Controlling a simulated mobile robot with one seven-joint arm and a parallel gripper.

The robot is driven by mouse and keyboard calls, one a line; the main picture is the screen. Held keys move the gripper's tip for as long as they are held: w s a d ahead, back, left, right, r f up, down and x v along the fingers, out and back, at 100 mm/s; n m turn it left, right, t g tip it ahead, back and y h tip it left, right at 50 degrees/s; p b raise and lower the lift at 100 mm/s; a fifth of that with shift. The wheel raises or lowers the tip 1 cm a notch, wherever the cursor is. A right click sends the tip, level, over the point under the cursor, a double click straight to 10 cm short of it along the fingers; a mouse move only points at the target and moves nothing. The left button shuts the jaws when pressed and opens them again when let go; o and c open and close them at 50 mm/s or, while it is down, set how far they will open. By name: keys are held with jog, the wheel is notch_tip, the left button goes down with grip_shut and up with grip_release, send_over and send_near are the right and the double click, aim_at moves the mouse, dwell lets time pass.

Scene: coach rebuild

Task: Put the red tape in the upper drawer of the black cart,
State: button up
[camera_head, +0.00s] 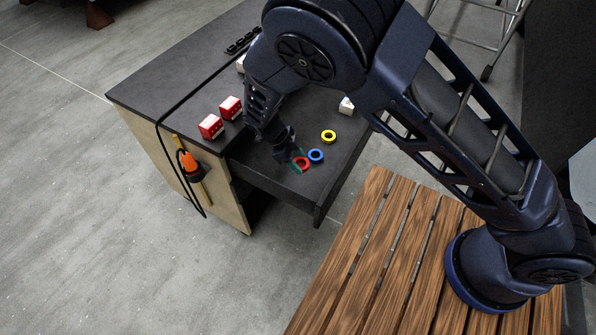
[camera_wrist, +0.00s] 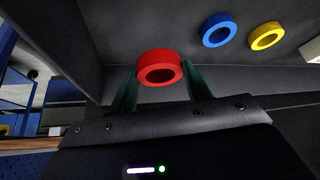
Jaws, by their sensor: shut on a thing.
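The red tape (camera_head: 303,163) is a small ring between the green fingertips of my gripper (camera_head: 299,161). In the wrist view the red tape (camera_wrist: 159,69) sits between the two fingers (camera_wrist: 160,88), which are shut on it. It is over or in the open dark drawer (camera_head: 330,193) of the cart; I cannot tell if it touches the drawer floor. The cart (camera_head: 150,85) has a black top and pale wooden sides. The drawer floor also shows in the wrist view (camera_wrist: 120,35). My arm hides part of the cart top and drawer.
A blue tape (camera_head: 316,155) lies close beside the red one, with a yellow tape (camera_head: 328,137) behind and a white block (camera_head: 346,106) further back. Two red boxes (camera_head: 211,127) (camera_head: 231,107) stand on the cart top. A slatted wooden surface (camera_head: 385,260) is at front right.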

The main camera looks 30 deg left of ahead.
aim_at(303, 179)
jog(key=shift+f, duration=3.7)
jog(key=o, duration=1)
jog(key=shift+f, duration=0.1)
jog(key=shift+c, duration=0.2)
jog(key=v, duration=1.2)
jog(key=shift+w, duration=0.1)
